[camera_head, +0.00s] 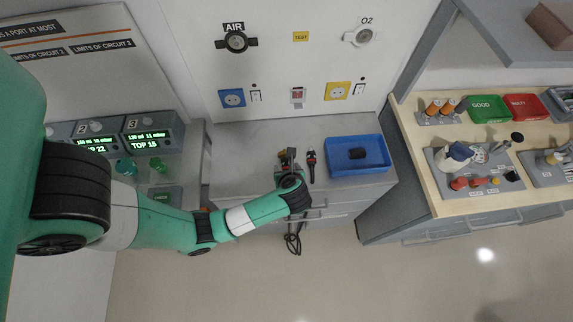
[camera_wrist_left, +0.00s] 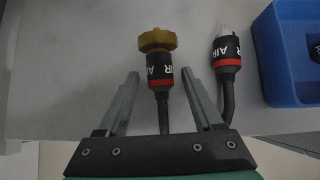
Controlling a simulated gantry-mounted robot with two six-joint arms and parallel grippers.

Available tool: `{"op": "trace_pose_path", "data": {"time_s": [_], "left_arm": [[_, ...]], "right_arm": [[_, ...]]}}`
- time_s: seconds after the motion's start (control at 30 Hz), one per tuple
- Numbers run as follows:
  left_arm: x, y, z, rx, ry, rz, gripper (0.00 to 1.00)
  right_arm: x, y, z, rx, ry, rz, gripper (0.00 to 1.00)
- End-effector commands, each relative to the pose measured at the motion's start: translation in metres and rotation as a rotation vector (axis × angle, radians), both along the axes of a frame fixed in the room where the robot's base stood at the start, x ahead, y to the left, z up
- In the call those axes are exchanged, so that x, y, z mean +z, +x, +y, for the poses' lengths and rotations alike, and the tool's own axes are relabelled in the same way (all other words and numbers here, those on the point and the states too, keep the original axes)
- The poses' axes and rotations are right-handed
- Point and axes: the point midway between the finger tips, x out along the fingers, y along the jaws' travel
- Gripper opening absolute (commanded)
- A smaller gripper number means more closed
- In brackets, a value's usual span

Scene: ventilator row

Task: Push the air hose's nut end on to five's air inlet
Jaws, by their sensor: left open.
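The air hose's nut end, a black sleeve marked AIR with a red band and a brass-coloured nut (camera_wrist_left: 157,40), lies on the grey counter. My left gripper (camera_wrist_left: 160,74) is open, its fingers on either side of the sleeve, with a gap on each side. The hose's other end (camera_wrist_left: 226,48), with a pale metal tip, lies to the right, outside the fingers. In the head view my left gripper (camera_head: 289,167) is over the counter and partly hides the nut end. Five's air inlet is not in view. My right gripper is not in view.
A blue tray (camera_head: 373,172) with a dark item stands right of the hose. Hose (camera_head: 293,243) hangs below the counter's front edge. Ventilators marked 2 and 3 (camera_head: 153,123) stand left. The AIR wall outlet (camera_head: 236,42) is above. A wooden bench (camera_head: 440,206) stands right.

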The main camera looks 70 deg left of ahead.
Motion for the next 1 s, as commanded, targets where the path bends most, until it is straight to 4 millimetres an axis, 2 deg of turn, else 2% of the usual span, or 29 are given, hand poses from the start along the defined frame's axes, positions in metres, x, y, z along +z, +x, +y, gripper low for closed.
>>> {"op": "trace_pose_path", "data": {"time_s": [0.73, 1.0], "left_arm": [[-0.0011, 0.0004, 0.0014, 0.001, 0.0, 0.001, 0.68], [-0.0009, 0.0004, 0.0015, 0.0, 0.0, 0.0, 0.19]], "right_arm": [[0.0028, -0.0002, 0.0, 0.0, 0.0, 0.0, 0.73], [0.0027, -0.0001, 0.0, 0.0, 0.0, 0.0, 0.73]]}}
